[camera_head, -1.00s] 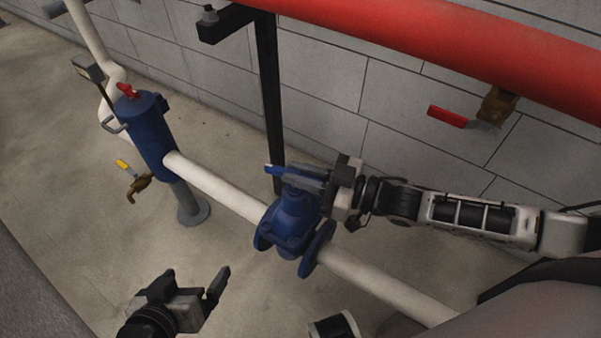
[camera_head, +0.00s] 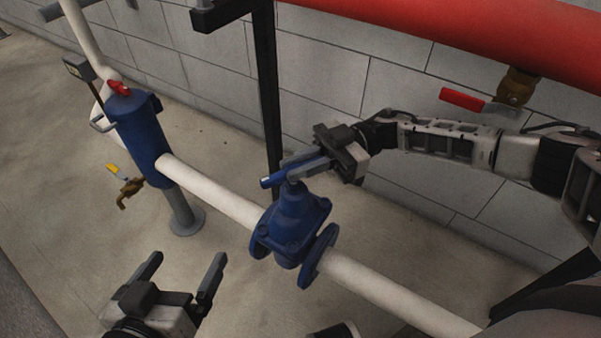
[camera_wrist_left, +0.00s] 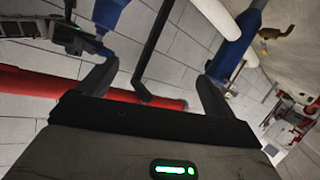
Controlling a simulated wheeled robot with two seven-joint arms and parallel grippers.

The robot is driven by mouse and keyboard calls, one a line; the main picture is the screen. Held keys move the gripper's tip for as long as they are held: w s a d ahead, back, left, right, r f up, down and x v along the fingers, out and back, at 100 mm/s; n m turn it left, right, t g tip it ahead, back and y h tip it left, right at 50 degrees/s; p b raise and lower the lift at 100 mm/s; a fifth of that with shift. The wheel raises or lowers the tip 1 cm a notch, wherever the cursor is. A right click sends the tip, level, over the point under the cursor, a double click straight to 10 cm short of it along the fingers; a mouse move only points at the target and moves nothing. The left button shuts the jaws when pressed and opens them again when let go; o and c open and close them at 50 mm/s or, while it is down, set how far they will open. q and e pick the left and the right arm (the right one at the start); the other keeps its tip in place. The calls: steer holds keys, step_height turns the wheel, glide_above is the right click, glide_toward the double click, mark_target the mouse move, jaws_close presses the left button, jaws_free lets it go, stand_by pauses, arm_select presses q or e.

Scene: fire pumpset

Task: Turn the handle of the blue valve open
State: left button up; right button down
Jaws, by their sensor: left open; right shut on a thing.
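The blue valve (camera_head: 295,226) sits on a white horizontal pipe (camera_head: 222,192) in the middle of the head view. Its blue handle (camera_head: 268,181) is at the top, its end pointing left. My right gripper (camera_head: 290,171) reaches in from the right and is shut on the handle, its fingers covering much of it. My left gripper (camera_head: 190,262) is open and empty at the lower left, in front of the pipe and apart from the valve. In the left wrist view its two fingers (camera_wrist_left: 153,82) stand wide apart, and part of the blue valve (camera_wrist_left: 108,14) shows at the top.
A blue cylinder (camera_head: 140,138) with a red knob stands left on a grey post. A small yellow-handled tap (camera_head: 128,186) is beside it. A thick red pipe (camera_head: 480,38) crosses above, with a red-handled valve (camera_head: 464,99) below it. A black upright (camera_head: 268,95) stands behind the valve.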

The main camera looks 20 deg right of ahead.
steer(key=n+g+b, duration=0.1)
steer(key=n+g+h+b, duration=0.1)
steer(key=g, duration=0.1)
steer(key=n+g+b, duration=0.1)
steer(key=g+b, duration=0.1)
steer(key=shift+w+a+f+h, duration=0.1)
steer(key=shift+w+f+h, duration=0.15)
steer(key=shift+f+h, duration=0.05)
steer(key=n+g+h+b, duration=0.1)
steer(key=n+g+b, duration=0.1)
steer(key=g, duration=0.1)
steer(key=shift+r+n+h, duration=0.2)
steer(key=shift+n+h, duration=0.1)
steer(key=shift+h, duration=0.1)
arm_select(q)
steer(key=shift+w+d+r+n+t+h+b, duration=0.2)
steer(key=shift+w+d+r+n+t+h, duration=0.15)
steer(key=shift+r+n+t+h, duration=0.3)
steer(key=shift+w+d+r+n+t+h+b, duration=0.2)
steer(key=shift+d+r+n+t+h, duration=0.35)
steer(key=shift+r, duration=0.25)
arm_select(e)
steer(key=shift+r+g, duration=0.15)
steer(key=shift+g, duration=0.15)
arm_select(q)
steer(key=shift+a, duration=0.1)
arm_select(e)
steer(key=c, duration=1.4)
jaws_free()
